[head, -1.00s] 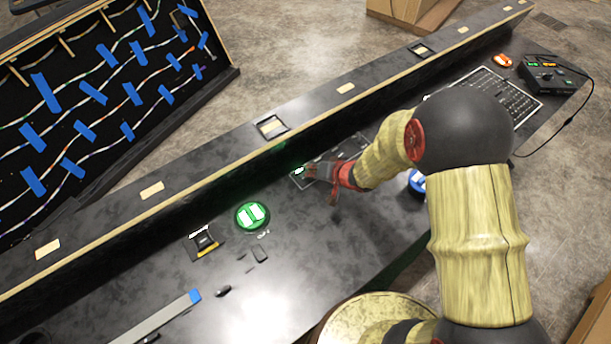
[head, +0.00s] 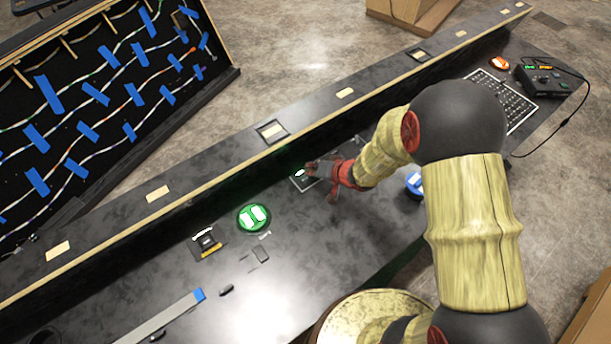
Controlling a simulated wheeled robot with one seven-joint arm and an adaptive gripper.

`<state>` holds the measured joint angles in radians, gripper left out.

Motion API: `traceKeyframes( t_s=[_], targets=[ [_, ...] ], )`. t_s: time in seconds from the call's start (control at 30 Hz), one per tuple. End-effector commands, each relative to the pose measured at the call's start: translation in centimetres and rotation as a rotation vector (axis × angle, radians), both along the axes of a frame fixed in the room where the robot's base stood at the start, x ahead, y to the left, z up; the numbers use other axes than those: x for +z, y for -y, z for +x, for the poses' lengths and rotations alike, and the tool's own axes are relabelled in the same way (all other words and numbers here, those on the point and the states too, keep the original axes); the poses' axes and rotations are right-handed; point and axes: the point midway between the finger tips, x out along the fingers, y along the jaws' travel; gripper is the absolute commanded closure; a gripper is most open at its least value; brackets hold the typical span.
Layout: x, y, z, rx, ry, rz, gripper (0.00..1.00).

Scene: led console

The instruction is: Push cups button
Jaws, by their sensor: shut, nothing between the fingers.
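A round green lit button (head: 254,218) with two white shapes on its top sits on the black console desk, left of my gripper. A blue round button (head: 414,184) shows partly behind my arm on the right. I cannot read from the marks which one is the cups button. My gripper (head: 312,170) is shut and empty, over a dark flat panel (head: 303,183) near the raised back ledge. A small white lit spot shows by its fingertips. I cannot tell whether the tips touch the panel; the gripper and arm hide part of it.
The desk (head: 320,240) holds a small black device (head: 207,242), small dark pieces and a grey bar with a blue end (head: 170,317) at left. A keypad grid (head: 505,103), an orange button (head: 500,63) and a black control box (head: 542,78) stand at the far right.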

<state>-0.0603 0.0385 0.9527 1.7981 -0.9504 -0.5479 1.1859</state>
Motion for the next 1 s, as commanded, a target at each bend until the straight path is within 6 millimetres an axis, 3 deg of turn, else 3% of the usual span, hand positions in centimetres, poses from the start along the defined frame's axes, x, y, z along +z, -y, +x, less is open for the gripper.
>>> traceKeyframes(
  t_s=[0.5, 1.0],
  targets=[
    [4.3, 0.0, 0.0, 0.000, -0.001, 0.000, 1.00],
    [4.3, 0.0, 0.0, -0.001, 0.000, 0.001, 1.00]
  ],
)
